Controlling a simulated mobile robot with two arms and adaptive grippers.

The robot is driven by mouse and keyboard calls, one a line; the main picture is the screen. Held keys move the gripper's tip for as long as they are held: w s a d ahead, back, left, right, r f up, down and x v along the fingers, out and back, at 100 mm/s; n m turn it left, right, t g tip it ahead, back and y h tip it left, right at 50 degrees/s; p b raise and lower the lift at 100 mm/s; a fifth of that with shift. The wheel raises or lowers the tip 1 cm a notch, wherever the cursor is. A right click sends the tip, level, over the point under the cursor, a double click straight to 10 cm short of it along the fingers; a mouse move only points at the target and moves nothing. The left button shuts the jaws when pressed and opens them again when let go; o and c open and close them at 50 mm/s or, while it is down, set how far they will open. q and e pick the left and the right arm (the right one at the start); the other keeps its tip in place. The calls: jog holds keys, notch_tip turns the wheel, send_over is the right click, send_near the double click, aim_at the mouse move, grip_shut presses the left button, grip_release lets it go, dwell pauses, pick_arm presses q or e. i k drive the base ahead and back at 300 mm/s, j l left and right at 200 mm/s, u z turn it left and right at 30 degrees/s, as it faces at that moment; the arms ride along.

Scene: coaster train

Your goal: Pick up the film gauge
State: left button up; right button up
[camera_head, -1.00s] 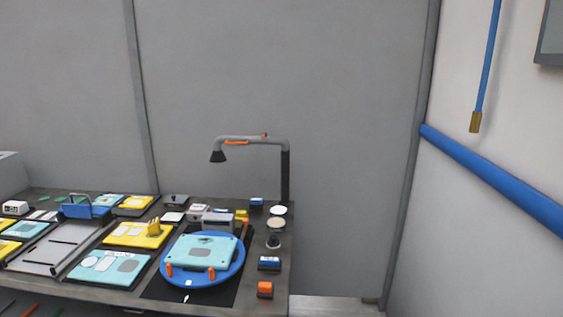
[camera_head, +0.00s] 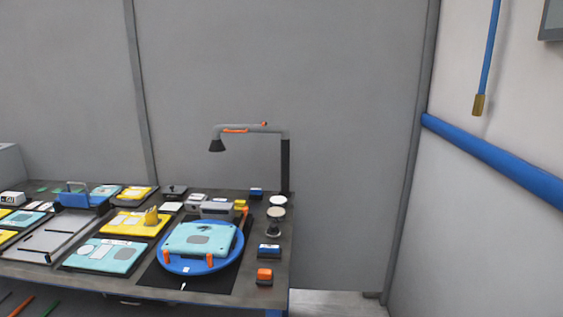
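I cannot tell for sure which thing is the film gauge. Small devices stand along the bench's right side: a blue and white block (camera_head: 268,251), an orange-topped block (camera_head: 264,276) in front of it, and a small dark blue block (camera_head: 256,193) at the back. A white box with dark markings (camera_head: 12,198) stands at the far left. A grey boxy device (camera_head: 216,210) sits behind the blue turntable (camera_head: 228,262), which bears a light teal panel (camera_head: 200,239) with orange clamps. Neither of my grippers is in view.
The dark workbench (camera_head: 120,281) fills the lower left, crowded with teal and yellow panels. A lamp arm (camera_head: 285,165) rises at its back right corner. Round pale-topped items (camera_head: 276,212) stand near the right edge. Floor (camera_head: 330,303) right of the bench is clear; a blue pipe (camera_head: 490,160) runs along the right wall.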

aim_at(151, 216)
jog(key=i+j+u, duration=0.1)
jog(key=i+j, duration=0.3)
jog(key=j, duration=0.25)
jog(key=i+j+u, duration=0.15)
jog(key=i+j, duration=0.3)
jog(key=j, duration=0.15)
jog(key=i+j+u, duration=0.1)
jog(key=i+j, duration=0.35)
jog(key=j+z, duration=0.35)
jog(key=k+j+z, duration=0.1)
jog(key=z, duration=0.25)
